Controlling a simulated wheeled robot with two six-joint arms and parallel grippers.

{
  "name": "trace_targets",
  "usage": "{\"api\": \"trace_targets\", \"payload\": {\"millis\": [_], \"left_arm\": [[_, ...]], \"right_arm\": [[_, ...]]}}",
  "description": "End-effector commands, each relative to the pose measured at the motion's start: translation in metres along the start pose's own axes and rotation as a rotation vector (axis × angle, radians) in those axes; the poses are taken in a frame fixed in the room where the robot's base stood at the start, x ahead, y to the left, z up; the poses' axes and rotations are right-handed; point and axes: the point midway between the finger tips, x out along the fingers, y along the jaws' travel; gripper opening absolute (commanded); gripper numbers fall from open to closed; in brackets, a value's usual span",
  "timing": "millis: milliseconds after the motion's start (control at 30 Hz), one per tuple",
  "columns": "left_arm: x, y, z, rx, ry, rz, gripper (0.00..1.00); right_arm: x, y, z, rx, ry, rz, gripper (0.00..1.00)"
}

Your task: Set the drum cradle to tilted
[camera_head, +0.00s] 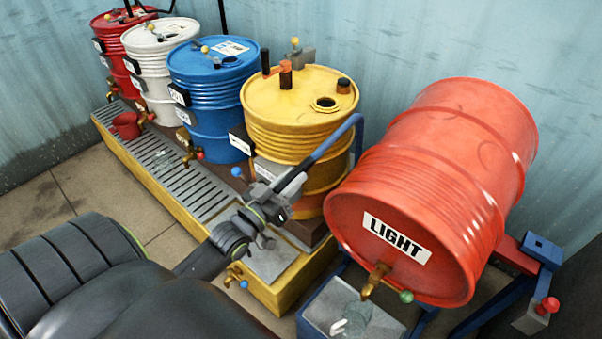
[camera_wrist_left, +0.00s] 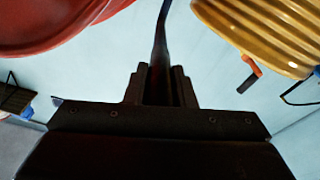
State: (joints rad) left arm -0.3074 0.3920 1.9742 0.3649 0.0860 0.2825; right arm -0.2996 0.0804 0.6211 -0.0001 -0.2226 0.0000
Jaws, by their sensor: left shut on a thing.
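The large red drum labelled LIGHT (camera_head: 440,190) lies on its side in the head view. Its labelled end, with a brass tap (camera_head: 375,280), faces the front and looks angled down. Blue frame parts of the drum cradle (camera_head: 420,318) show below it; the drum hides most of the cradle. A lever with a blue bar (camera_head: 338,137) and dark grip rises beside the drum. My left gripper (camera_head: 284,192) is shut on the lever's dark grip, left of the drum. In the left wrist view the lever (camera_wrist_left: 160,45) runs up from between the jaws (camera_wrist_left: 160,90). My right gripper is out of view.
Yellow (camera_head: 290,110), blue (camera_head: 213,100), white (camera_head: 158,70) and dark red (camera_head: 112,60) drums stand along a yellow grated platform (camera_head: 180,190) on the left. A grey tray (camera_head: 350,310) sits under the tap. Red and blue parts (camera_head: 540,250) stand right of the drum.

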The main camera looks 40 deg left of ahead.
Motion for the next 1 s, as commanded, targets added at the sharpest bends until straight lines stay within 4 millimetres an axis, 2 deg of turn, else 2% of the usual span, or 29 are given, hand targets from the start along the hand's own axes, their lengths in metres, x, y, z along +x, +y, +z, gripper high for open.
{"api": "trace_targets", "payload": {"millis": [33,200,400,667,700,867,1000], "left_arm": [[-0.011,-0.006,0.016,-0.002,-0.004,-0.005,0.00],[-0.027,-0.008,0.025,-0.002,0.030,0.004,0.00],[-0.035,-0.008,0.026,-0.001,0.048,0.009,0.00],[-0.035,-0.008,0.026,0.000,0.046,0.008,0.00],[-0.035,-0.008,0.026,0.000,0.046,0.007,0.25],[-0.034,-0.007,0.024,0.000,0.050,0.010,0.45],[-0.033,-0.007,0.023,-0.001,0.055,0.013,0.45]], "right_arm": [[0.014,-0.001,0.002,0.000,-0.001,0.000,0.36],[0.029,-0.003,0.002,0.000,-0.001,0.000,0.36],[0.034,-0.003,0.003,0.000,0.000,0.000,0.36],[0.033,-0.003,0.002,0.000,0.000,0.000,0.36],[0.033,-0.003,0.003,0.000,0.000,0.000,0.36],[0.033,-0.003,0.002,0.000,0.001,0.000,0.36],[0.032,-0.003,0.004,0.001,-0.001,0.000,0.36]]}}
